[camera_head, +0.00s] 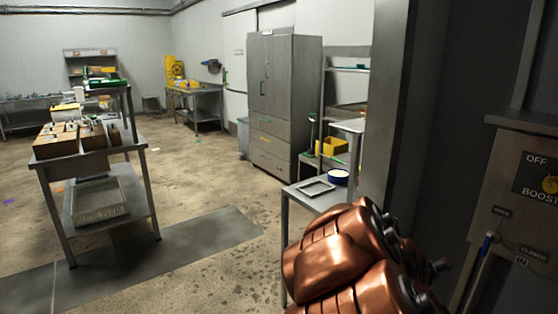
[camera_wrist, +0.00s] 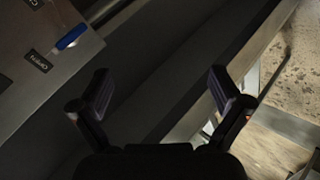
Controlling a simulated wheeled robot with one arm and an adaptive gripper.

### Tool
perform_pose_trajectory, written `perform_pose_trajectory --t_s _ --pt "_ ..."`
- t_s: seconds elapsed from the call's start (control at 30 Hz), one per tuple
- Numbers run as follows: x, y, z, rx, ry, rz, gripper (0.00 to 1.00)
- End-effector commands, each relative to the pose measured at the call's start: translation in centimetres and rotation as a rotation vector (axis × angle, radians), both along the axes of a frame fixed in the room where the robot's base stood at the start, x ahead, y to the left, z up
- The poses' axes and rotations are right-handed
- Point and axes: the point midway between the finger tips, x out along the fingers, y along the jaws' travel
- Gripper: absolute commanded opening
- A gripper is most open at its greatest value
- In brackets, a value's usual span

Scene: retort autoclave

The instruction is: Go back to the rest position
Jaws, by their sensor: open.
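My gripper (camera_wrist: 160,90) is open and empty in the wrist view, its two dark fingers spread apart. Behind it are dark metal surfaces and, at the upper left, part of a grey panel (camera_wrist: 60,75) with a blue-handled lever (camera_wrist: 72,36). In the head view my copper-coloured arm fills the lower right, and the gripper itself is not seen there. The control panel (camera_head: 520,190) stands to the right of the arm, with an OFF/BOOST switch (camera_head: 549,184) and a blue-tipped lever (camera_head: 487,243).
A small metal table (camera_head: 300,198) with a tray (camera_head: 316,187) and a round blue-rimmed container (camera_head: 338,177) stands just beyond my arm. A dark pillar (camera_head: 410,100) rises beside it. A grey cabinet (camera_head: 284,90) and a worktable (camera_head: 140,146) with boxes stand further off. The middle floor is clear.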

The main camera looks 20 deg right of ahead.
Motion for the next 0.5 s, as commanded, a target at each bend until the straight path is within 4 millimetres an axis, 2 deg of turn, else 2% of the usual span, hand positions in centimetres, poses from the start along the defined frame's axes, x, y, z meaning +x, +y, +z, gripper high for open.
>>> perform_pose_trajectory --t_s 0.03,0.17,0.27,0.3,0.37,0.5 --pt "0.0 2.6 0.5 0.079 -0.009 0.004 1.00" --pt "-1.3 9.5 0.4 0.291 0.007 -0.003 1.00" --pt "-3.1 14.9 0.7 0.439 0.044 -0.004 1.00" --pt "-4.0 17.0 0.9 0.495 0.067 -0.004 1.00" --pt "-5.6 20.1 1.4 0.572 0.104 -0.003 1.00" --pt "-10.2 26.5 2.9 0.715 0.217 0.001 1.00"
